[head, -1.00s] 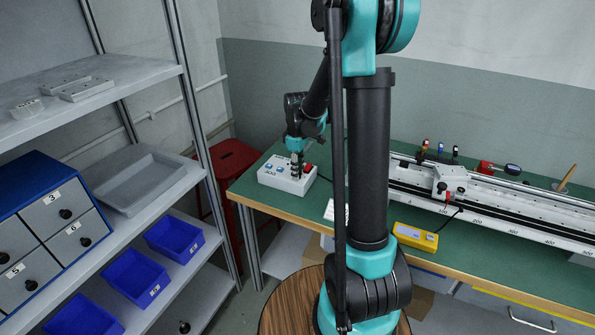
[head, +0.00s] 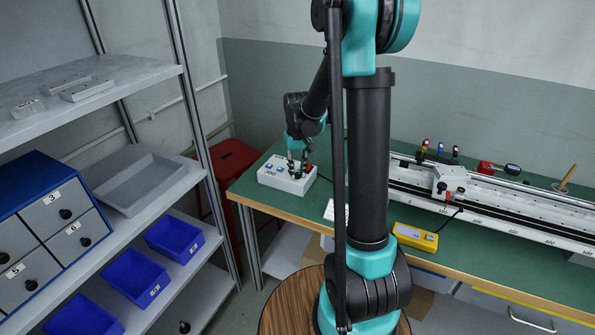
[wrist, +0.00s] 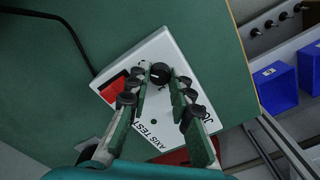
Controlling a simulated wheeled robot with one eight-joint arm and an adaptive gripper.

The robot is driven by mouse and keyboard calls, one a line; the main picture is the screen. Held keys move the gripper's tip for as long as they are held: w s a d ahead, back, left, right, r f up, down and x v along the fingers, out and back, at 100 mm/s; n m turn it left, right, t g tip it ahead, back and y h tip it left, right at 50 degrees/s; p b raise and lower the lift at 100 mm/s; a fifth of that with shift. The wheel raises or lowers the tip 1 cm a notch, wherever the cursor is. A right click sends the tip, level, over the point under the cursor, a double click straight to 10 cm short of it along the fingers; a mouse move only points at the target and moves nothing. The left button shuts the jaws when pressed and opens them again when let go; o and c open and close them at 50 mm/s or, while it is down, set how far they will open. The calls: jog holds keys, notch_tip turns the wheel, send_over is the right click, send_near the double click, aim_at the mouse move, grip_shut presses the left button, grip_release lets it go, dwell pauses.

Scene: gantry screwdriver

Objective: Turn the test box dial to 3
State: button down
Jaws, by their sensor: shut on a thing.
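The white test box (head: 279,180) sits on the green bench at its left end, with blue buttons and a red part on top. In the wrist view the box (wrist: 182,53) shows the printed words AXIS TEST and a red part (wrist: 116,88). Its round black dial (wrist: 160,72) lies between the fingertips of my gripper (wrist: 161,75), which is shut on it. My gripper (head: 297,165) points down onto the box in the head view, where the dial is hidden. The dial's pointer and numbers cannot be read.
A long rail unit (head: 500,205) and a yellow meter (head: 415,237) lie on the bench to the right. A red stool (head: 236,163) stands left of the bench. Shelves with blue bins (head: 135,277) fill the left side. A dark cable (wrist: 70,43) runs near the box.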

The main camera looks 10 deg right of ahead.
aim_at(297, 174)
jog(key=shift+m, duration=0.6)
jog(key=c, duration=1.6)
grip_release()
jog(key=shift+r, duration=0.1)
notch_tip(297, 174, up, 12)
jog(key=shift+f, duration=0.1)
jog(key=s+d+f+t, duration=0.1)
jog(key=s+f, duration=0.3)
jog(key=s, duration=0.3)
jog(key=s+d+f+t, duration=0.1)
jog(key=s+f, duration=0.3)
jog(key=s, duration=0.4)
jog(key=s+d+f+t, duration=0.1)
jog(key=s+f+t, duration=0.1)
jog(key=s+f, duration=0.2)
jog(key=shift+s+d, duration=0.2)
jog(key=shift+s, duration=0.65)
jog(key=shift+s+d, duration=0.2)
jog(key=shift+s, duration=0.65)
